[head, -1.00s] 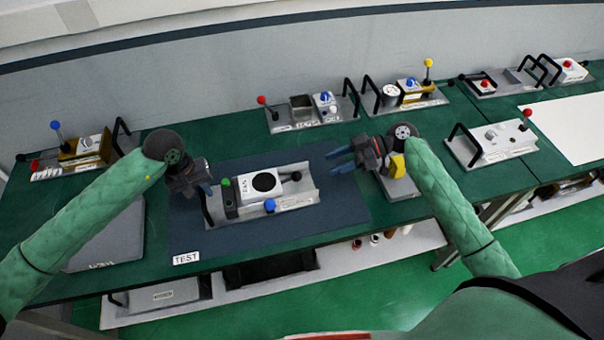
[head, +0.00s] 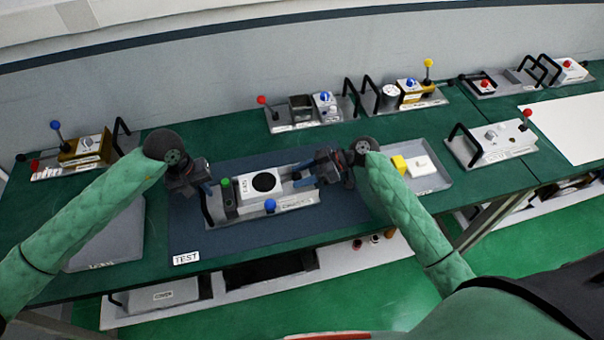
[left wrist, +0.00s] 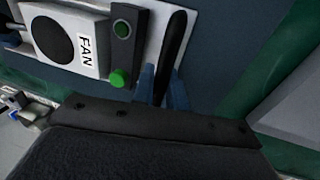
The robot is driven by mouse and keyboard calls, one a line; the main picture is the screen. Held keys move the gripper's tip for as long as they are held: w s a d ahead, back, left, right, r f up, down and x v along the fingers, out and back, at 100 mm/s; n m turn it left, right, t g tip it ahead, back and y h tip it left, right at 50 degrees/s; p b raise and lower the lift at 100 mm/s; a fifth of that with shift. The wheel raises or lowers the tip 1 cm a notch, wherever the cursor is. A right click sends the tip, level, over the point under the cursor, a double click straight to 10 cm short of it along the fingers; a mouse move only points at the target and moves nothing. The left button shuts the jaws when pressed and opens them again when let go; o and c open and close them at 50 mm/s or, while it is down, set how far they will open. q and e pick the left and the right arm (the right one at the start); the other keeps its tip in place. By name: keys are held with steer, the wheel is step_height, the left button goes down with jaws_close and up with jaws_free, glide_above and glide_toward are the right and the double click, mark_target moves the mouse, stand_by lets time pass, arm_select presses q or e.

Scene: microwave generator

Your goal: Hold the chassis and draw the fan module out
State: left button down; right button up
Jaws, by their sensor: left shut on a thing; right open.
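The grey chassis (head: 289,206) lies on the dark blue mat marked TEST. The white fan module (head: 246,186), with a round black opening, sits in it; its FAN label (left wrist: 86,52) shows in the left wrist view. My left gripper (head: 206,187) is shut on the black handle (left wrist: 172,52) at the chassis's left end. My right gripper (head: 304,180) is open at the right end of the fan module, around or beside its black knob, which it hides; I cannot tell if it touches.
A blue knob (head: 270,205) stands at the chassis's front edge and a green one (head: 227,182) at its left. A tray (head: 432,180) with yellow and white blocks lies to the right. Other units line the back. Bare mat (head: 225,238) lies in front.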

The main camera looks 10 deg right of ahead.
arm_select(q)
steer(key=shift+f, duration=0.15)
arm_select(e)
jaws_close()
steer(key=d, duration=0.7)
steer(key=shift+w+d, duration=0.1)
steer(key=shift+d, duration=0.15)
arm_select(q)
steer(key=shift+a, duration=0.1)
arm_select(e)
steer(key=shift+d, duration=0.2)
jaws_free()
steer(key=shift+d, duration=0.1)
steer(key=shift+r, duration=0.1)
step_height(320, 180, up, 10)
